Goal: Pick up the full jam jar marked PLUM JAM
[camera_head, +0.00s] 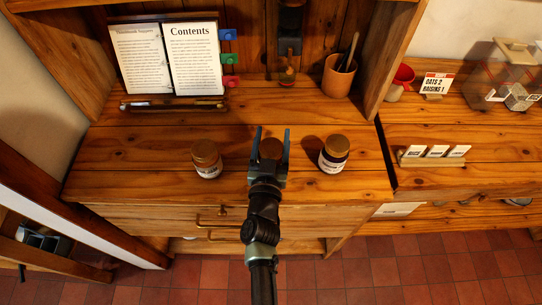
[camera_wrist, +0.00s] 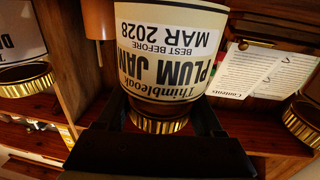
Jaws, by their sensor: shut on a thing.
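My gripper (camera_head: 270,146) is shut on a jar with a gold-brown lid, its fingers on either side. In the wrist view the picture is upside down, and the held jar (camera_wrist: 172,45) shows a cream label reading PLUM JAM and BEST BEFORE MAR 2028. Its gold lid (camera_wrist: 160,124) lies between my fingers (camera_wrist: 158,112). The label covers most of the glass, so I cannot tell how full it is. In the head view my gripper hides most of it, and I cannot tell whether it is clear of the wood.
A similar jar (camera_head: 206,160) stands to the left and another jar (camera_head: 333,156) to the right, both upright. Behind are an open book (camera_head: 195,60), a brown pot (camera_head: 338,78) and a dark dispenser-like object (camera_head: 289,40). A card holder (camera_head: 432,160) stands farther right.

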